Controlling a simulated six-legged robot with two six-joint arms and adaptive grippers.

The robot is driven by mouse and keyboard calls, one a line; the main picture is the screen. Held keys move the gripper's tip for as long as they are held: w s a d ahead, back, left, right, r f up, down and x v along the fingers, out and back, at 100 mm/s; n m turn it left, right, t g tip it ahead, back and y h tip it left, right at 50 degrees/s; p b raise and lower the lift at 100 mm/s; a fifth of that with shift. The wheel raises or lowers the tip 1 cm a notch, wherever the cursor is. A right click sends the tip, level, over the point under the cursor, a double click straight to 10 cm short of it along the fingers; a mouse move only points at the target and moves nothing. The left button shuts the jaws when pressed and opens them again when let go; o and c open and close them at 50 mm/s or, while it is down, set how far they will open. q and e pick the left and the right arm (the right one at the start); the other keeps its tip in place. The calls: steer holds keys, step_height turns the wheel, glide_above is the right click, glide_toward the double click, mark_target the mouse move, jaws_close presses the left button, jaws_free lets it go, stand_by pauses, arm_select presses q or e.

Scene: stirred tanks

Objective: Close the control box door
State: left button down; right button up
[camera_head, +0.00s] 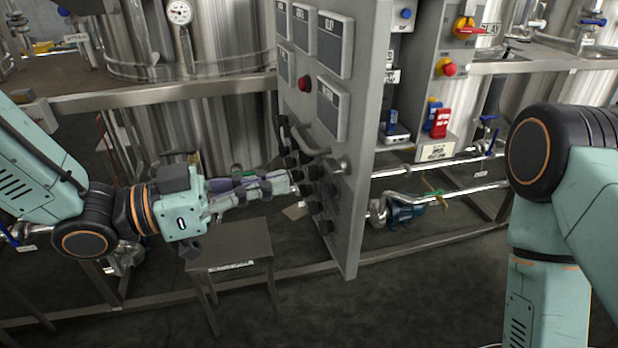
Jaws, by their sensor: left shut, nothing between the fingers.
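The control box door (357,215) is a tall grey panel in the middle of the view. It stands open, swung out toward me, with its edge facing me. Its left face carries dark displays, a red button, a curved handle (304,137) and several black knobs. The grey control box (456,55) is behind it to the right. My left gripper (292,183) is shut and empty, its fingertips at the door's left face near the knobs, below the handle. I cannot tell whether they touch it. My right arm shows at the right; its gripper is out of view.
A small metal stool (230,248) stands below my left gripper. Steel tanks (190,50) stand behind a horizontal rail (160,95). Pipes and a blue pump (403,211) lie to the right behind the door. The floor at the front centre is clear.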

mark_target(330, 172)
arm_select(q)
steer(key=shift+b+x, duration=0.5)
steer(key=shift+x, duration=2)
steer(key=shift+w+d, duration=0.2)
steer(key=shift+d, duration=0.1)
steer(key=shift+d, duration=0.1)
